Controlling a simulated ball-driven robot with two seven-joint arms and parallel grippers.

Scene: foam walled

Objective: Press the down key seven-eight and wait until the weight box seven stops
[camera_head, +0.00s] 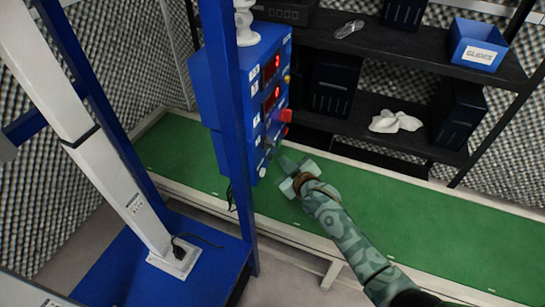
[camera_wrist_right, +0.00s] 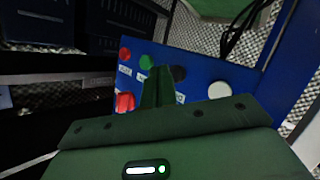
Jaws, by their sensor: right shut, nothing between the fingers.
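A blue control box (camera_head: 212,85) stands on the green bench, its front carrying red-lit displays, labels and several keys. In the right wrist view its blue panel (camera_wrist_right: 200,72) has a red button (camera_wrist_right: 125,55), a green button (camera_wrist_right: 145,62), a dark button (camera_wrist_right: 178,73) and a white button (camera_wrist_right: 219,90). The labels are too small to read, so I cannot tell which key is seven-eight. My right gripper (camera_head: 283,164) is shut and empty by the panel's lower end. Its fingers (camera_wrist_right: 160,85) partly cover the panel; contact is unclear. I cannot identify weight box seven.
A blue post (camera_head: 229,110) rises in front of the control box, beside a white column (camera_head: 100,145) on a blue base. Dark shelves behind hold a blue bin (camera_head: 478,47) and a crumpled white cloth (camera_head: 396,121). The green bench top (camera_head: 440,225) is clear at right.

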